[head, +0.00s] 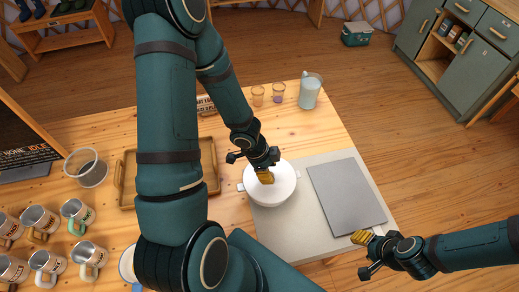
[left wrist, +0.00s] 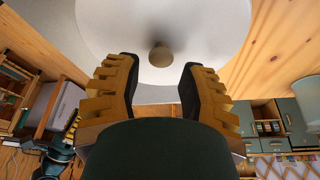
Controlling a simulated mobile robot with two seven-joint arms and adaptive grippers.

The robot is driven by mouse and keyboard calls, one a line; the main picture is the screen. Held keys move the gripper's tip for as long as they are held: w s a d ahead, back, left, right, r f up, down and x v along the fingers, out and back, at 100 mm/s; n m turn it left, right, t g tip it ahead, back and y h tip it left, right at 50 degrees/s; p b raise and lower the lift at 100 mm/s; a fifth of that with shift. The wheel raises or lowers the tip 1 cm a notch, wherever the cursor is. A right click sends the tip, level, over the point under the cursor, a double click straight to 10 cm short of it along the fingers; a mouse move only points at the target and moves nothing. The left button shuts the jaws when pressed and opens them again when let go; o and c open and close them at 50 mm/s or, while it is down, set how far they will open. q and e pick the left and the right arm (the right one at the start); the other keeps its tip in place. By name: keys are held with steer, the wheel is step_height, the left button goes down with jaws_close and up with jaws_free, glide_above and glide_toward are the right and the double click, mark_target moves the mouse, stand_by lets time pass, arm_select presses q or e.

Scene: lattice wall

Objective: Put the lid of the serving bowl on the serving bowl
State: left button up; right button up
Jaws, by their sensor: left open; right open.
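The white serving bowl (head: 242,187) stands on the pale mat, with small handles at its sides. The round white lid (head: 282,190) covers its top; the head view does not show whether it is fully seated. In the left wrist view the lid (left wrist: 205,30) fills the top, its small knob (left wrist: 160,55) between the fingertips. My left gripper (head: 264,174) is over the lid; it also shows in the left wrist view (left wrist: 159,68) with its fingers apart and not closed on the knob. My right gripper (head: 366,254) is open and empty near the table's front right corner.
A grey board (head: 346,193) lies right of the bowl. A wooden tray (head: 208,160) is at left, partly hidden by my left arm. A pitcher (head: 310,91) and two small glasses (head: 258,95) stand at the back.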

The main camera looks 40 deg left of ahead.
arm_select(q)
steer(key=p+v, duration=0.6)
steer(key=v, duration=0.4)
steer(key=shift+a+r, duration=0.2)
steer(key=shift+r, duration=0.15)
steer(key=shift+s, duration=0.1)
steer(key=d+f+n, duration=0.3)
steer(key=d+n, duration=0.4)
steer(key=d, duration=0.1)
steer(key=d+f+n, duration=0.3)
steer(key=d+n, duration=0.4)
steer(key=d, duration=0.2)
steer(key=shift+s+h, duration=0.3)
steer(key=shift+s, duration=0.1)
steer(key=shift+s+a, duration=0.1)
